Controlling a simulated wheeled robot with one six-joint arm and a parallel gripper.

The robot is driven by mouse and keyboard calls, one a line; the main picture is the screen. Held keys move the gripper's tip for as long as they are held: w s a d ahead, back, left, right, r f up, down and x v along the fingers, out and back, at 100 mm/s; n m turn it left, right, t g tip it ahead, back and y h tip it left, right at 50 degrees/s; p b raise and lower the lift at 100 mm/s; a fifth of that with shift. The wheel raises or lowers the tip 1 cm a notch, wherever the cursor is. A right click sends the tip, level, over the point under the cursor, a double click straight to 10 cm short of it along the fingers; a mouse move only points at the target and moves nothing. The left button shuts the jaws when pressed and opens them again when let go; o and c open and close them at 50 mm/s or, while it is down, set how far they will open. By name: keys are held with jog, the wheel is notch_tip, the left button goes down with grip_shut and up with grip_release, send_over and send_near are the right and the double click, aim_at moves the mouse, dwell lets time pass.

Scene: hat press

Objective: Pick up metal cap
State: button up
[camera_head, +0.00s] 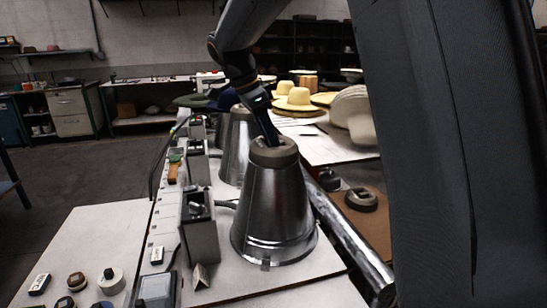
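A large shiny metal cone (272,215) stands upright on the white table in the middle of the view. A round grey-brown cap (274,157) with a hollow in its top sits on the cone's upper end. My gripper (272,140) reaches down from the upper left, and its dark tip is at the hollow of this cap. The fingers are small and dark there, so I cannot tell their opening or whether they grip the cap. A second metal cone (236,150) stands behind, partly hidden by the first and by my arm.
Grey upright boxes (200,232) line the left of the cones. A similar round piece (361,199) lies on a brown board at the right, near a slanting metal tube (345,240). Straw hats (296,100) and pale hat forms (354,112) stand behind. Small round items (110,280) lie front left.

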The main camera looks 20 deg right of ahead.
jog(key=shift+f, duration=0.1)
grip_shut()
dwell(1.4)
